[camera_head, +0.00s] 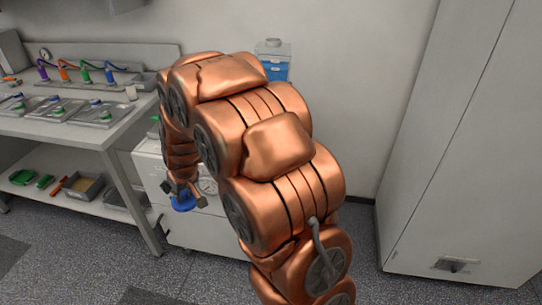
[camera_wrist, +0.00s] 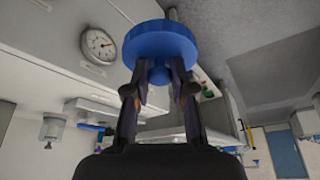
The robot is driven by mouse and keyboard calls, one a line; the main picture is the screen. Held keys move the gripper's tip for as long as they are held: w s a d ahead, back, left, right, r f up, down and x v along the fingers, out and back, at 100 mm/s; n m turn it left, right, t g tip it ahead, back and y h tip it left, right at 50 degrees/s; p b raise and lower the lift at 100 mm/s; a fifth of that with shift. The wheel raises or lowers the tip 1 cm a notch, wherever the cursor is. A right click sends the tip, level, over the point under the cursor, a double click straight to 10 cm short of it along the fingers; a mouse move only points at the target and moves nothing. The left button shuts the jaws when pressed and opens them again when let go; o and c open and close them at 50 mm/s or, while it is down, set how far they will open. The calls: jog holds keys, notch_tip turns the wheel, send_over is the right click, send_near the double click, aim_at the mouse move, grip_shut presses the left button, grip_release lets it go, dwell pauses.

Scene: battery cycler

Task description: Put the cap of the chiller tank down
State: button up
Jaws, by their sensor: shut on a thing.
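A round blue cap (camera_wrist: 160,42) fills the top middle of the wrist view. My gripper (camera_wrist: 160,80) is shut on the stem under its disc. In the head view the blue cap (camera_head: 183,203) hangs below my gripper (camera_head: 184,188), in front of the white chiller cabinet (camera_head: 190,232) and above the floor. The cabinet carries a round gauge, which also shows beside the cap in the wrist view (camera_wrist: 99,45). My copper arm hides much of the cabinet, including most of its top, so I cannot see the tank opening.
A bench (camera_head: 75,130) with trays and coloured cables stands at the left, with a lower shelf holding green items and a bin (camera_head: 84,186). A clear container with blue liquid (camera_head: 275,71) stands behind my arm. A tall grey cabinet (camera_head: 450,150) is at the right.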

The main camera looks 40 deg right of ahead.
jog(key=s+d+b, duration=0.1)
jog(key=s+d, duration=0.3)
jog(key=d, duration=0.6)
jog(key=s+d+b, duration=0.2)
jog(key=s+d, duration=0.2)
jog(key=d, duration=0.6)
jog(key=s+d+b, duration=0.1)
jog(key=s+d, duration=0.3)
jog(key=d, duration=0.6)
jog(key=w+d+p, duration=0.1)
jog(key=w+d, duration=0.2)
jog(key=w, duration=0.1)
jog(key=w+d+f+p, duration=0.1)
jog(key=w+d, duration=0.2)
jog(key=w, duration=0.1)
jog(key=w+d+f+p, duration=0.1)
jog(key=w+d, duration=0.1)
jog(key=w, duration=0.2)
jog(key=shift+w+d+f, duration=0.15)
jog(key=shift+w+d, duration=0.05)
jog(key=shift+d, duration=0.2)
jog(key=shift+w+f+p, duration=0.15)
jog(key=shift+p, duration=0.15)
jog(key=shift+d+f+p, duration=0.1)
jog(key=shift+f+p, duration=0.5)
jog(key=shift+f, duration=1.05)
jog(key=shift+f, duration=0.15)
jog(key=o, duration=0.8)
